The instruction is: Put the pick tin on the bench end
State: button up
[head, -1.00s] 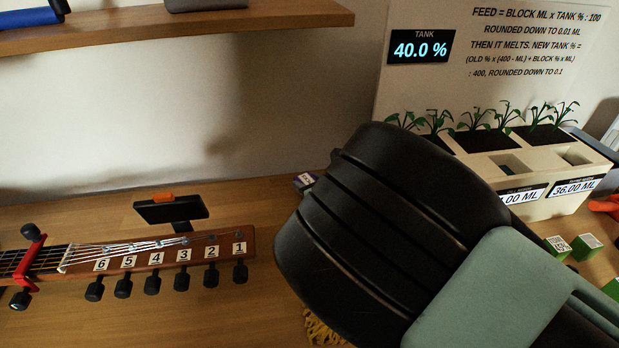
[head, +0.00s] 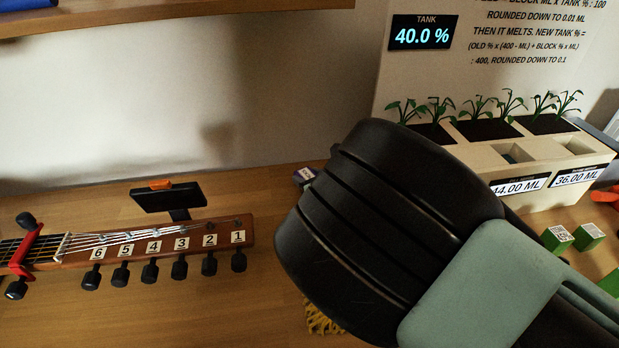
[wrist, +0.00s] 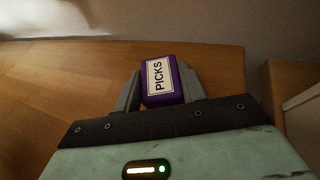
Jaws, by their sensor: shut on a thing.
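The pick tin (wrist: 160,80), purple with a white PICKS label, is between the two fingers of my gripper (wrist: 162,76) in the wrist view. My gripper is shut on it. In the head view a small purple corner of the tin (head: 305,177) shows past my dark arm, which hides the fingers. The wooden bench (head: 110,202) lies behind and below, and its top also shows in the wrist view (wrist: 60,95). I cannot tell whether the tin touches the bench. No marked bench end stands out.
A guitar headstock (head: 150,240) with numbered pegs and a dark clip-on device (head: 168,197) lies at the left. A planter (head: 545,185) and green blocks (head: 588,236) stand at the right. A shelf (head: 190,18) is above. Yellow fringe (head: 320,318) shows below my arm.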

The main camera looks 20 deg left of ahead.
jog(key=shift+s+f, duration=0.1)
jog(key=shift+f, duration=0.25)
jog(key=shift+s+f+b, duration=0.1)
jog(key=shift+f+b, duration=0.25)
jog(key=shift+f, duration=0.05)
jog(key=o, duration=1.2)
jog(key=shift+c, duration=0.2)
jog(key=shift+r, duration=0.15)
